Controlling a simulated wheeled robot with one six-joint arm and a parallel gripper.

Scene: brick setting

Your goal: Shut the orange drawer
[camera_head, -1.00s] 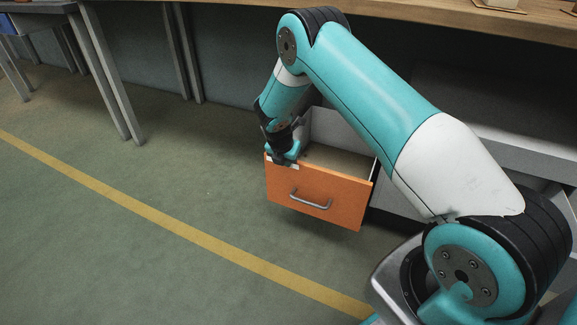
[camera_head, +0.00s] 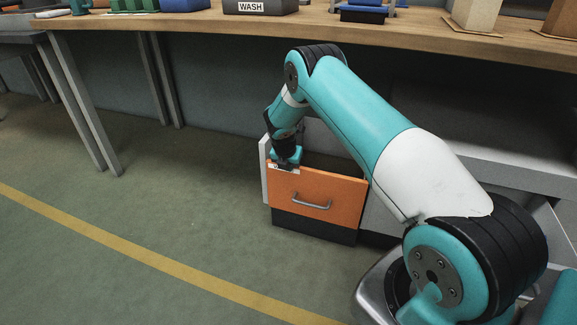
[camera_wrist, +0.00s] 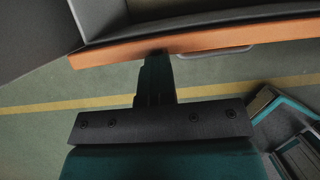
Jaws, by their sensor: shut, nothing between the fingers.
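The orange drawer (camera_head: 318,194) is low in the white and dark grey cabinet, with its front close to the cabinet in the head view. Its grey metal handle (camera_head: 312,205) is on the front. In the wrist view the top edge of the drawer front (camera_wrist: 200,42) runs across the picture, with some grey interior showing behind it. My gripper (camera_head: 284,166) is shut and empty, at the top left of the drawer front. In the wrist view my fingertips (camera_wrist: 157,57) meet the orange edge; whether they press on it is hard to tell.
A wooden worktop (camera_head: 400,27) overhangs the drawer, with a dark WASH box (camera_head: 260,7) and other items on it. Grey table legs (camera_head: 85,105) stand to the left. The green floor (camera_head: 170,225) with a yellow line is clear in front.

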